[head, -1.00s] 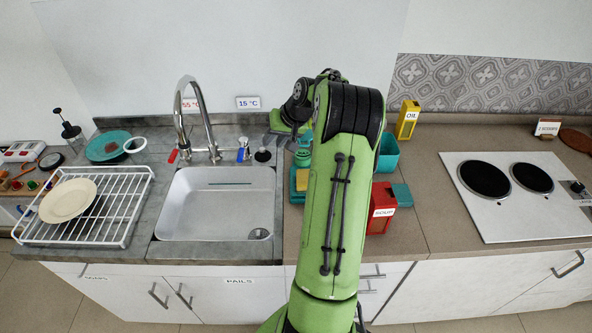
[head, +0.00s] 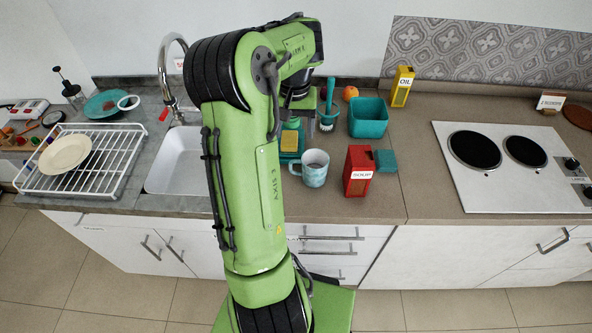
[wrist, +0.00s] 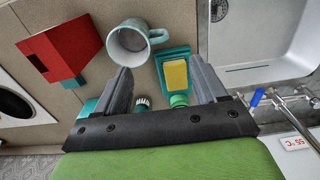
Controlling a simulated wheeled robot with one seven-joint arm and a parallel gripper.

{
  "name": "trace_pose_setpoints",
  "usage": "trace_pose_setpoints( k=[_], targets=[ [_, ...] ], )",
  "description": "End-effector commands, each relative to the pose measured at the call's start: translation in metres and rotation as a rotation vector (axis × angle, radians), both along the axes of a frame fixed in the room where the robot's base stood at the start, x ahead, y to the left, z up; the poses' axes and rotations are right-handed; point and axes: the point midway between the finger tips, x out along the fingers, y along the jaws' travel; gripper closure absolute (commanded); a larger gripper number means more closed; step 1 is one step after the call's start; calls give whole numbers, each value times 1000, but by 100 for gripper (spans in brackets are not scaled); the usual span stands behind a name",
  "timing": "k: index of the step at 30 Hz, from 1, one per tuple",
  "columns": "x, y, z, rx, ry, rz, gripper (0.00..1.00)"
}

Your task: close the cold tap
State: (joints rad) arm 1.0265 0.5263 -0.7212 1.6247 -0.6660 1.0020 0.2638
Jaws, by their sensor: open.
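The cold tap's blue lever (wrist: 257,97) shows in the wrist view, beside the metal tap fittings (wrist: 285,103) at the sink's edge. In the head view my arm hides this lever; the curved spout (head: 163,65) and the red hot lever (head: 164,114) show left of the arm. My gripper (wrist: 160,66) is open, with nothing between its fingers, and points down over the counter beside the sink. The blue lever lies outside the right finger in the wrist view, apart from it. My gripper's fingers are hidden in the head view.
A mug (head: 314,168), a yellow sponge on a teal holder (wrist: 175,74), a brush (head: 328,115), a red soup box (head: 358,170) and a teal bin (head: 368,118) crowd the counter. The sink (head: 172,165) is left of them. A dish rack (head: 120,160) stands further left.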

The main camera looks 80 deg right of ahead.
Motion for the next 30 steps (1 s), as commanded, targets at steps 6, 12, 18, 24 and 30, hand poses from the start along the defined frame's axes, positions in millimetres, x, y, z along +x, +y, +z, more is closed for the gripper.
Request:
trace_pose_setpoints(
  k=[6,12,18,24,30],
  targets=[
    [-1,1,-46,7,4,-3,29],
    [-1,1,-92,5,4,-3,29],
    [-1,1,-116,4,4,-1,29],
    [-1,1,-152,3,3,-1,29],
    [0,0,-157,0,0,-1,29]
  ],
)
